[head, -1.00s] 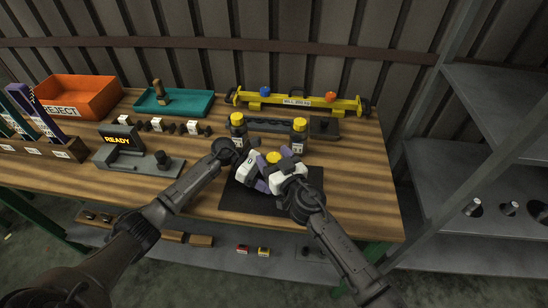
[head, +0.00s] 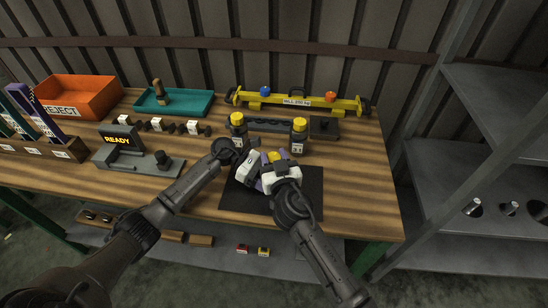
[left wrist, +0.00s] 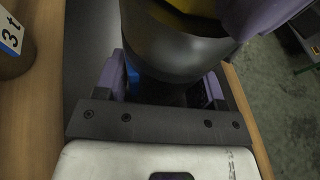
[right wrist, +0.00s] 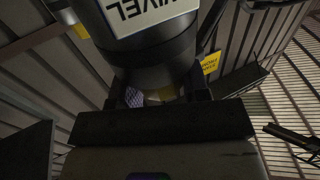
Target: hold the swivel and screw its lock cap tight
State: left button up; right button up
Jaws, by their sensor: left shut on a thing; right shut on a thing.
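The swivel is a dark cylinder, showing in the left wrist view (left wrist: 180,60) between my left gripper's purple fingers (left wrist: 165,88). My left gripper (head: 257,170) is shut on it above the black mat. The yellow lock cap (head: 273,156) shows at the top of the held assembly in the head view. My right gripper (head: 270,174) is beside it, its white body partly hiding the swivel. In the right wrist view, the dark body with an upside-down SWIVEL label (right wrist: 150,14) is close, and a yellow patch shows between the fingers (right wrist: 160,90). The exact right-finger contact is hidden.
Two dark posts with yellow tops stand just behind, left (head: 237,123) and right (head: 299,127). A yellow beam (head: 297,102) lies at the back. The black mat (head: 305,198) has bare room at right. A READY station (head: 122,140) and a red REJECT bin (head: 85,97) are at left.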

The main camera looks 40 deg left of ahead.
jog(key=shift+m+t, duration=0.3)
jog(key=shift+t, duration=0.1)
jog(key=o, duration=0.9)
jog(key=shift+d, duration=0.1)
jog(key=v, duration=1.2)
jog(key=shift+s+r, duration=0.1)
jog(key=shift+r, duration=0.1)
